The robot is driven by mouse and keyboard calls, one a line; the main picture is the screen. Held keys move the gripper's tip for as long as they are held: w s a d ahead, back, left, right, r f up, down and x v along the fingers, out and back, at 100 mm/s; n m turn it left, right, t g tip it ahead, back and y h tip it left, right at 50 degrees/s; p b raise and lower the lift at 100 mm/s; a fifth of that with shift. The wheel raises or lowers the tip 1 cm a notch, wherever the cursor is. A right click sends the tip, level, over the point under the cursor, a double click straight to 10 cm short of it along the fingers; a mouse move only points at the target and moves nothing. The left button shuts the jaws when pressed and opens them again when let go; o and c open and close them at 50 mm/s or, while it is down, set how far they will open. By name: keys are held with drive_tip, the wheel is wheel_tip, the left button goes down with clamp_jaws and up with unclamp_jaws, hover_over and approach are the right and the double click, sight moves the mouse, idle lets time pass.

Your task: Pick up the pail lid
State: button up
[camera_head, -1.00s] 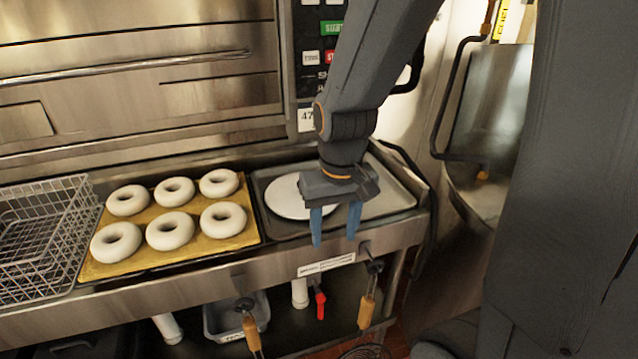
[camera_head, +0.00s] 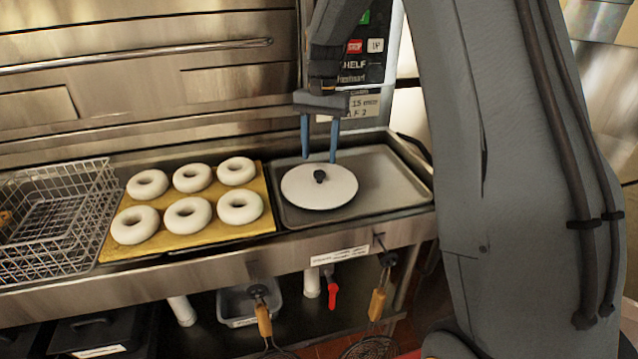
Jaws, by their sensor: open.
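The pail lid (camera_head: 337,192) is a round white disc with a small black knob (camera_head: 320,176) at its centre. It lies flat, knob up, on a grey metal tray (camera_head: 392,190) on the steel counter. My gripper (camera_head: 319,158) has two blue fingers pointing down. They are open and empty, and appear above and behind the knob in the picture. The exact height and depth gap is hard to tell. Nothing is between the fingers.
Several white bagels sit on a yellow board (camera_head: 178,238) left of the tray. A wire basket (camera_head: 60,215) stands at the far left. The steel oven front (camera_head: 140,100) rises behind. The tray's right part is bare. Wooden-handled tools (camera_head: 377,303) hang along the counter's front edge.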

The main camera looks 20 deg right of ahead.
sight(320, 172)
drive_tip(key=shift+s+a+f+p, duration=0.1)
drive_tip(key=shift+s+f+p, duration=0.2)
drive_tip(key=shift+f, duration=0.55)
drive_tip(key=shift+s+d+f+p, duration=0.1)
drive_tip(key=shift+f+p, duration=0.25)
drive_tip(key=shift+f, duration=0.45)
drive_tip(key=shift+s+a+f+p, duration=0.15)
drive_tip(key=shift+f+p, duration=0.2)
drive_tip(key=shift+f, duration=0.5)
clamp_jaws()
